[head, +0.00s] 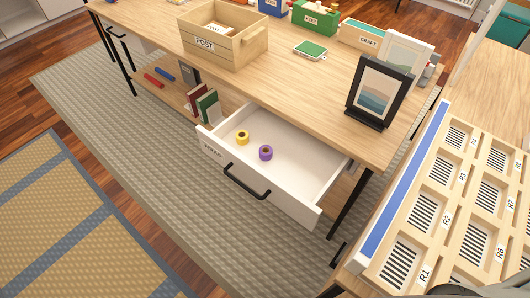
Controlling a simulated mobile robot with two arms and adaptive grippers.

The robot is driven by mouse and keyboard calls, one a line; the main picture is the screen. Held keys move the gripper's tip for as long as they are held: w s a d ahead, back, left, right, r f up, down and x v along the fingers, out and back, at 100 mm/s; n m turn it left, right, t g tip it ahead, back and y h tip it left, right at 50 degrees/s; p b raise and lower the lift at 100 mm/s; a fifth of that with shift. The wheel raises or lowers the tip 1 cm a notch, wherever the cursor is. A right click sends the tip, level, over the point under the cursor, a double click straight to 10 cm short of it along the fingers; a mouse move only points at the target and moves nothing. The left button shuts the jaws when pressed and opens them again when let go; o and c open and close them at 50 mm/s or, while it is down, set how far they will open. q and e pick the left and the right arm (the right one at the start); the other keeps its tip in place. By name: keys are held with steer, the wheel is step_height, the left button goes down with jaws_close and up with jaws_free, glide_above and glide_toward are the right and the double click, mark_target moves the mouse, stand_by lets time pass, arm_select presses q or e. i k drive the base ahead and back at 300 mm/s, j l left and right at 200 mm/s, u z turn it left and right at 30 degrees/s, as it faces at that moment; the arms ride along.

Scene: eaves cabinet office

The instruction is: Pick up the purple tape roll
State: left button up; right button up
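The purple tape roll (265,153) lies in the open white drawer (300,182) of the wooden desk. A yellow tape roll (243,138) lies beside it, up and to the left, with a small gap between them. The drawer is pulled out and has a black handle (246,181) on its front. A label on the drawer front is partly readable. Neither of my grippers shows in the head view.
A slotted wooden rack (449,205) is at the right. Carpet in front of the drawer is clear.

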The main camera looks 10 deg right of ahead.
mark_target(266, 151)
steer(key=i+j+z, duration=0.2)
steer(key=j, duration=0.55)
steer(key=j+z, duration=0.25)
steer(key=j, duration=0.45)
steer(key=k, duration=0.05)
